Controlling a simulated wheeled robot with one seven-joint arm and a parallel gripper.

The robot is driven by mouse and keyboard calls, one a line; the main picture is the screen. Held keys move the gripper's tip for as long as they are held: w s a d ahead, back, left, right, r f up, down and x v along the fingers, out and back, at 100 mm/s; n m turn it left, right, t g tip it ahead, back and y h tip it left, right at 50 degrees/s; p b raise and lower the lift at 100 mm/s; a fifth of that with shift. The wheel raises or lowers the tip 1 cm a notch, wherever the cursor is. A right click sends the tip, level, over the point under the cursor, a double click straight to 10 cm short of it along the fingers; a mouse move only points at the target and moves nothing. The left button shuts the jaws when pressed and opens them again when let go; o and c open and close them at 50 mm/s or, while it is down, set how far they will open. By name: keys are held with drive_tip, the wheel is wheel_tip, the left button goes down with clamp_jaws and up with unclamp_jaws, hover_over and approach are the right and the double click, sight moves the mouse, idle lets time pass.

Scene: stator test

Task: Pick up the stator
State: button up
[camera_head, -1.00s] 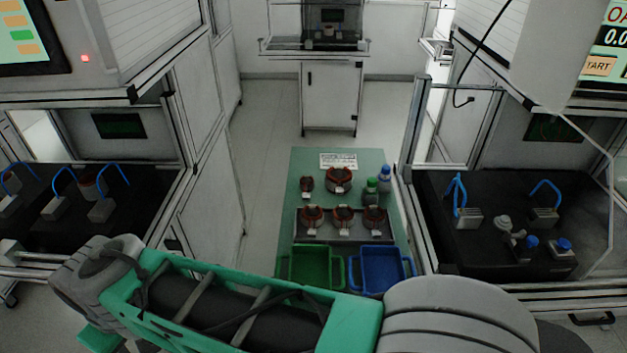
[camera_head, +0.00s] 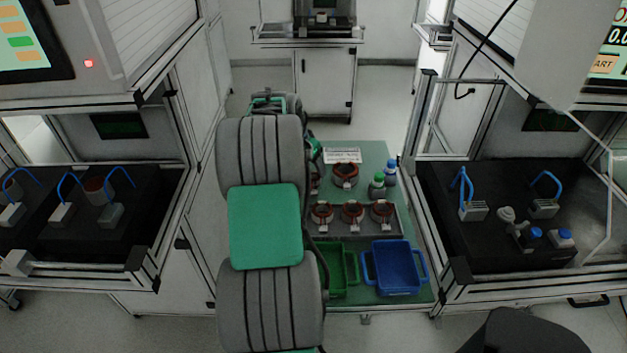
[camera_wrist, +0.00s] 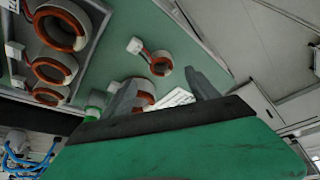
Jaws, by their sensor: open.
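Several stators, ring-shaped with reddish-brown windings, sit on a green table (camera_head: 375,153). One stator (camera_head: 345,174) stands at the back, and a smaller one (camera_head: 315,180) beside it is partly hidden by my arm. Three more, such as the middle stator (camera_head: 352,214), are in a dark tray (camera_head: 398,233). In the wrist view my gripper (camera_wrist: 162,75) is open and empty above the table. The small stator (camera_wrist: 157,63) shows near and beyond its fingertips. A larger stator (camera_wrist: 147,93) is partly hidden behind the left finger. In the head view my arm hides the gripper.
A green bin (camera_head: 337,281) and a blue bin (camera_head: 397,268) stand at the table's front. A green-capped bottle (camera_head: 377,186) and a blue-capped bottle (camera_head: 390,172) stand right of the back stator. Machine benches with black beds (camera_head: 440,235) flank the table.

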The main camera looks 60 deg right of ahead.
sight(313, 174)
drive_tip(key=x, duration=0.3)
drive_tip(key=p+x, duration=0.1)
drive_tip(key=x, duration=0.2)
drive_tip(key=shift+w+a+f+p, duration=0.1)
drive_tip(key=shift+w+a+p, duration=0.05)
drive_tip(key=shift+p, duration=0.15)
drive_tip(key=shift+c, duration=0.6)
clamp_jaws()
